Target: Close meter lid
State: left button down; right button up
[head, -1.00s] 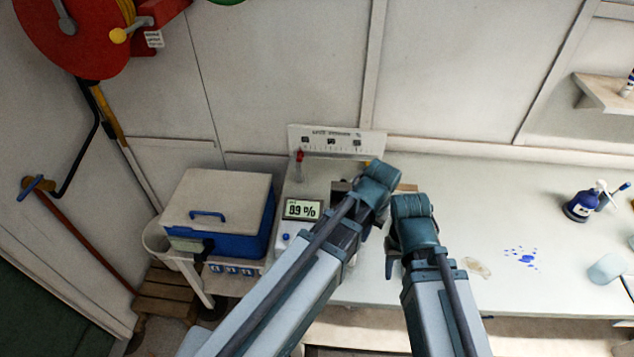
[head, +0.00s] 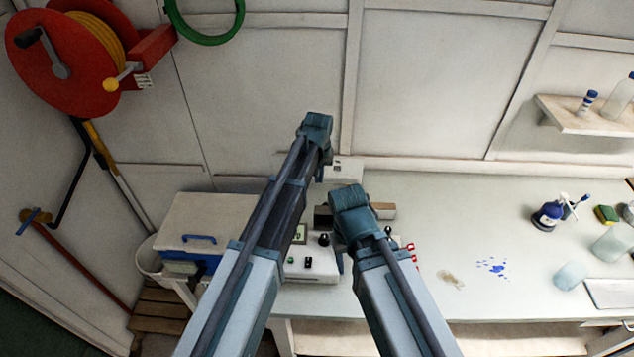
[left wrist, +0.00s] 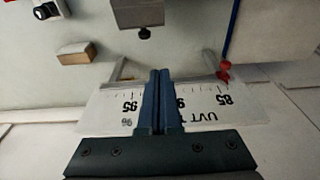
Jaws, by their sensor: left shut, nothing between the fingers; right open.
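The white meter (head: 318,270) stands on the bench, with a black knob and small buttons; my left arm covers much of it in the head view. A grey metal block with a black knob (left wrist: 145,33) shows at the top of the left wrist view; I cannot tell surely whether it is the lid. My left gripper (head: 316,125) is high, over the back of the bench; in the left wrist view its fingers (left wrist: 160,75) are shut and empty, before the printed scale plate (left wrist: 110,112).
A blue-and-white cooler (head: 205,225) stands left of the meter. A wooden block (left wrist: 75,53) lies on the bench. The bench between is largely clear. A red hose reel (head: 65,65) hangs at left.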

pick_arm(q)
notch_tip(320, 180, down, 9)
jog(key=w+b, duration=0.2)
jog(key=b, duration=0.7)
jog(key=s, duration=0.3)
jog(key=s+p, duration=0.1)
jog(key=shift+s+r, duration=0.15)
jog(key=shift+r, duration=0.15)
jog(key=shift+s, duration=0.15)
jog(key=shift+s+r+t, duration=0.15)
jog(key=shift+t, duration=0.15)
